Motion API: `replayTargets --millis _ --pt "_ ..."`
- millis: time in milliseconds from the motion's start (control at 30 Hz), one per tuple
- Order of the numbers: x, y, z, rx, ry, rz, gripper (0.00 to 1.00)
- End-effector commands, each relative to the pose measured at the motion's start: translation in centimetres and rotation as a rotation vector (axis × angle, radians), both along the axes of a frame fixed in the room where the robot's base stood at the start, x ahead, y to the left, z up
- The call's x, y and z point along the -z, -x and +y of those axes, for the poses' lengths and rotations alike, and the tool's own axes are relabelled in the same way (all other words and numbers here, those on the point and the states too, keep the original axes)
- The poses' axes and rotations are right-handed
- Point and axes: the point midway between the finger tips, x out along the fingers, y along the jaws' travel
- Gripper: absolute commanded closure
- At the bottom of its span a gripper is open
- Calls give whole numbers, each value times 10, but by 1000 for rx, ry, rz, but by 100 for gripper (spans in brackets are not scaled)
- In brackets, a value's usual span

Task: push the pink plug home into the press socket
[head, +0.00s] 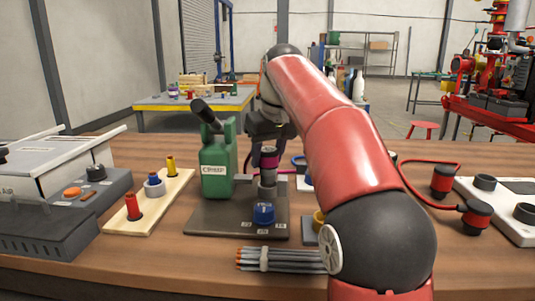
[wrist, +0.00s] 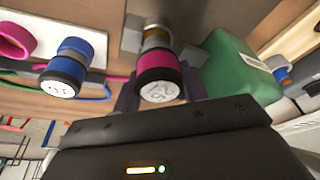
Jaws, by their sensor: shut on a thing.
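The pink plug (head: 268,160) stands upright over a grey cylindrical socket (head: 267,181) on a dark base plate (head: 225,219). In the wrist view the plug (wrist: 158,70) shows its pink band and marked white end face. A gold-coloured band shows between the plug and the grey socket part behind it. How deep the plug sits in the socket I cannot tell. My gripper (head: 267,151) is shut on the plug from above. Its fingers stand on either side of the plug in the wrist view, partly hidden by the gripper body.
A green canister (head: 217,165) stands close left of the socket. A blue plug (head: 264,214) sits at the plate's front. A cable bundle (head: 280,259) lies in front. A wooden peg board (head: 150,205) is at left. Red-cabled plugs (head: 442,181) are at right.

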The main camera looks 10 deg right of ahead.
Motion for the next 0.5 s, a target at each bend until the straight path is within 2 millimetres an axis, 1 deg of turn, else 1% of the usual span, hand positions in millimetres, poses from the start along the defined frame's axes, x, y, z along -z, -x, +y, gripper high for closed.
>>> replayTargets --millis 500 --pt "11 0 0 0 0 -1 89"
